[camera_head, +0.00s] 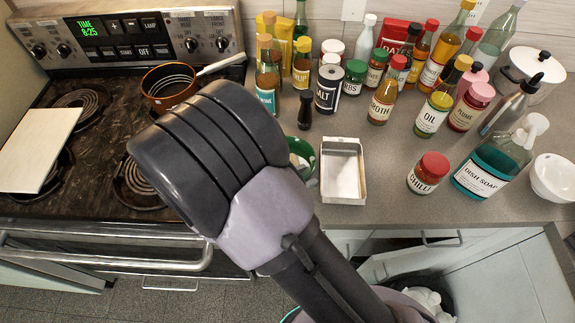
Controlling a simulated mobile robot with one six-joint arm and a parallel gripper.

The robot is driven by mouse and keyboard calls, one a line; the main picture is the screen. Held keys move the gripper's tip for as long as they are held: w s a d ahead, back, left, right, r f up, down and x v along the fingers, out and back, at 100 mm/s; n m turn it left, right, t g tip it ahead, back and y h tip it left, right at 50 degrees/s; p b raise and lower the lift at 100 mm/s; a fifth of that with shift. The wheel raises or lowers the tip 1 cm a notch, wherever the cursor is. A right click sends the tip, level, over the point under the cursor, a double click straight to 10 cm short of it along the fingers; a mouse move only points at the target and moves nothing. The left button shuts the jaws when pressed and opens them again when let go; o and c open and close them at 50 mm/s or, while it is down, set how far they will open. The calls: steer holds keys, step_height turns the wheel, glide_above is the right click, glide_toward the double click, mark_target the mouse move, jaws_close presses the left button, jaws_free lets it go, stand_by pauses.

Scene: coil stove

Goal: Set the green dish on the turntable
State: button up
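A green dish (314,181) shows only in part on the counter, just right of my arm. Its near and left sides are hidden behind my arm, and something pale shows inside it. I cannot make out a turntable anywhere in this view. My arm rises from the bottom right across the front of the stove and counter, and its bulky dark end covers the middle left. My gripper's fingers are not visible, so what they hold, if anything, is hidden.
A shallow white tray (361,193) stands right of the dish. A chili jar (428,174) and dish soap (488,165) stand further right. Several bottles and jars crowd behind. An orange pot (150,87) and a pale board (38,148) are on the stove. An open drawer or cabinet (495,280) is below.

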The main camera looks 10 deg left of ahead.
jaws_close()
steer(key=shift+s, duration=0.1)
stand_by(1.2)
